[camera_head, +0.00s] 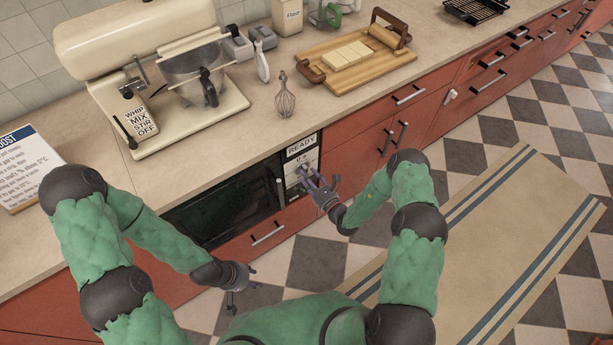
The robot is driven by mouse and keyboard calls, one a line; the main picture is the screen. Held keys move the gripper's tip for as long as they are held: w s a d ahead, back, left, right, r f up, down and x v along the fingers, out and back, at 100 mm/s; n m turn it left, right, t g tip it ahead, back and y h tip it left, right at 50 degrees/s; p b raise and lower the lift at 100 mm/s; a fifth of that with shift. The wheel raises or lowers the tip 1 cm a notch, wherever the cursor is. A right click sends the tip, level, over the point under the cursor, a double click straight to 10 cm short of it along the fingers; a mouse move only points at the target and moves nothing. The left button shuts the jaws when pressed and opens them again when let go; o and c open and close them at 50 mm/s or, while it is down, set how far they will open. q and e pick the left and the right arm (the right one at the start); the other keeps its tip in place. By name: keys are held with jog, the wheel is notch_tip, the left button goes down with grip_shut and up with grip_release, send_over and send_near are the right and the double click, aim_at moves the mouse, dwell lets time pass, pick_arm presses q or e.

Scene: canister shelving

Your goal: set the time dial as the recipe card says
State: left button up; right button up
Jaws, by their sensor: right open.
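The recipe card (24,168) stands on the counter at the left edge, cut off by the frame, with small print I can read only in part. The oven (225,205) is built in under the counter. Its white control panel (301,146) reads READY, with a smaller display below it. The time dial cannot be made out; my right gripper covers the lower panel. My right gripper (317,178) is open and empty, its fingers in front of the lower panel; contact cannot be told. My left gripper (241,293) hangs low before the drawer, fingers apart and empty.
A stand mixer (130,50), a whisk (285,98) and a wooden board (365,70) with pale slabs and a rolling pin stand on the counter. A drawer handle (268,233) juts out below the oven. A striped rug (490,235) lies on the checkered floor.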

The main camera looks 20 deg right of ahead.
jog(key=shift+w+a, duration=0.25)
jog(key=shift+w, duration=0.35)
grip_shut()
jog(key=shift+m, duration=0.3)
jog(key=m, duration=0.3)
jog(key=m+p, duration=0.1)
jog(key=m, duration=0.7)
jog(key=shift+r, duration=0.3)
dwell(0.3)
